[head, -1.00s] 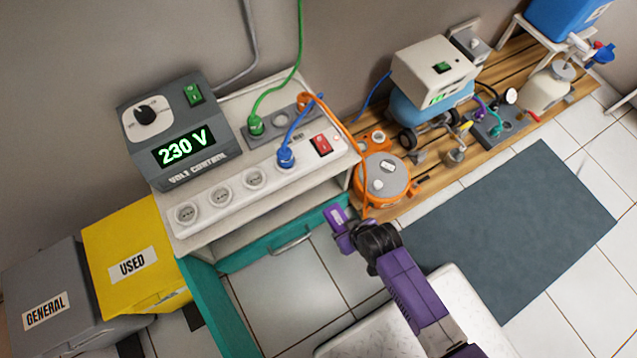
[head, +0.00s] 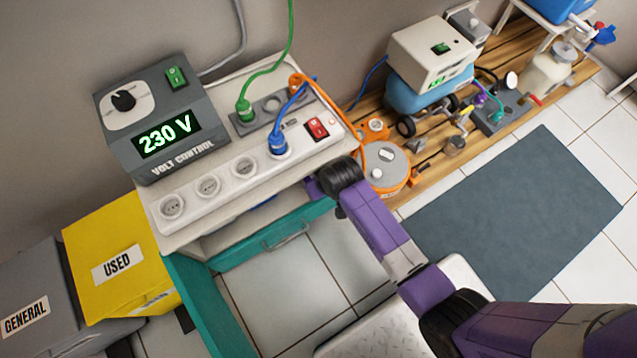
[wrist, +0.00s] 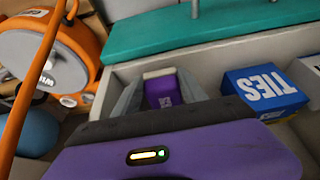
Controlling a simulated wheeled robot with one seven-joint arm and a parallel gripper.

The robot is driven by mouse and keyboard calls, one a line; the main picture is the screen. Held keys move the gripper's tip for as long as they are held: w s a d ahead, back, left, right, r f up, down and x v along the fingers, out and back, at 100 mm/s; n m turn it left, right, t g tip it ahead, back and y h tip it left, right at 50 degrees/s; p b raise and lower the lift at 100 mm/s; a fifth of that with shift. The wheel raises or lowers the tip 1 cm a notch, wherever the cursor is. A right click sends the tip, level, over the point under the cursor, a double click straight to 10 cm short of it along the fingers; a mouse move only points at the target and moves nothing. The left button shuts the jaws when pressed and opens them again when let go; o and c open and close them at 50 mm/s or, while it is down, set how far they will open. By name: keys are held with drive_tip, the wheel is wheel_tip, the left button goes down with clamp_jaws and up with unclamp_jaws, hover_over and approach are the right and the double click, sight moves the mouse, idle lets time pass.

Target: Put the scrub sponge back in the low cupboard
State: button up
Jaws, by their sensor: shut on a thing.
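My gripper (wrist: 160,82) is shut on a purple block with a cream edge, which looks like the scrub sponge (wrist: 163,92), between its grey fingers in the wrist view. In the head view my gripper (head: 318,187) is at the right front edge of the white unit, its fingertips and the sponge mostly hidden.
A power strip (head: 208,186) and volt control box (head: 160,125) stand on the unit. An orange cable reel (head: 386,168) is close right of my gripper. Yellow USED (head: 118,262) and grey GENERAL (head: 30,300) bins stand at left. A grey mat (head: 520,220) lies on the floor.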

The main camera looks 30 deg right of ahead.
drive_tip(key=shift+f, duration=0.1)
drive_tip(key=o, duration=1.4)
drive_tip(key=shift+o, duration=0.2)
drive_tip(key=p+v, duration=0.4)
drive_tip(key=v, duration=0.2)
drive_tip(key=s+a+r+t+p, duration=0.1)
drive_tip(key=s+r+t+p, duration=0.2)
drive_tip(key=s, duration=1.4)
drive_tip(key=s+r+t, duration=0.2)
drive_tip(key=s+r, duration=0.1)
drive_tip(key=r, duration=0.7)
drive_tip(key=s+r+t, duration=0.2)
drive_tip(key=r+t, duration=0.1)
drive_tip(key=r, duration=0.8)
drive_tip(key=s+d+r+t, duration=0.1)
drive_tip(key=s+r+t, duration=0.1)
drive_tip(key=r, duration=0.8)
drive_tip(key=shift+s+r+t+b, duration=0.25)
drive_tip(key=shift+s+t+b, duration=0.05)
drive_tip(key=shift+s, duration=0.55)
